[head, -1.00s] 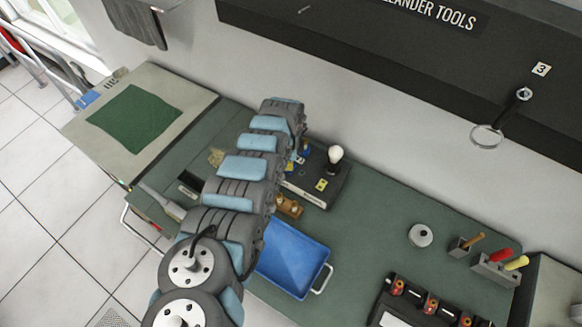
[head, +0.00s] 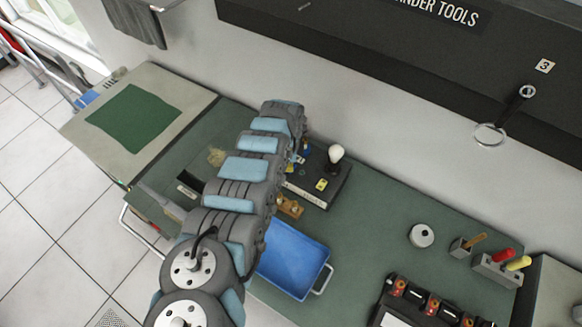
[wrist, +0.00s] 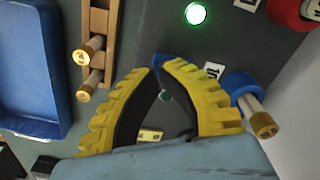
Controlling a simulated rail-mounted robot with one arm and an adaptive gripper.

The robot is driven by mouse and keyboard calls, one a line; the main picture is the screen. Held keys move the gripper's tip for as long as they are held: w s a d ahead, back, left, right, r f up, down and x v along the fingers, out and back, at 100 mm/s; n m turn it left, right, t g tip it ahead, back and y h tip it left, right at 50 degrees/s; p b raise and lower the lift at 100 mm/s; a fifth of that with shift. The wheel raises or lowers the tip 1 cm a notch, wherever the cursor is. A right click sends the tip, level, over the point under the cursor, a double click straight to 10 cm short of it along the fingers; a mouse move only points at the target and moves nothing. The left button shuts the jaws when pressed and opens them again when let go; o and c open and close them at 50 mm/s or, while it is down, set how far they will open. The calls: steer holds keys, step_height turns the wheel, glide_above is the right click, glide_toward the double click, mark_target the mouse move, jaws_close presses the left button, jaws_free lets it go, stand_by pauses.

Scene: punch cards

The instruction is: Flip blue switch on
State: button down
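The black panel box (head: 336,186) stands on the bench behind my arm, with a white-topped knob and small blue and yellow parts. In the wrist view, my gripper (wrist: 157,67) has its yellow-edged fingers drawn together at the tips over the panel. A blue collar (wrist: 238,82) holding a cream, brass-ended cylinder is beside the right finger. A green light (wrist: 196,13) on the panel is lit. My arm hides the gripper in the head view.
A blue tray (head: 295,258) lies in front of the panel. A wooden holder (wrist: 98,20) with brass-ended cylinders is left of the fingers. A red part (wrist: 298,12) is at the wrist view's top right. A round metal piece (head: 421,235) sits on the clear bench right of the panel.

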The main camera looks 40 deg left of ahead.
steer(key=shift+f+b, duration=0.9)
steer(key=shift+f, duration=0.25)
stand_by(0.7)
steer(key=shift+r, duration=0.1)
steer(key=shift+r+p, duration=3.15)
steer(key=shift+r, duration=0.4)
steer(key=shift+d, duration=0.1)
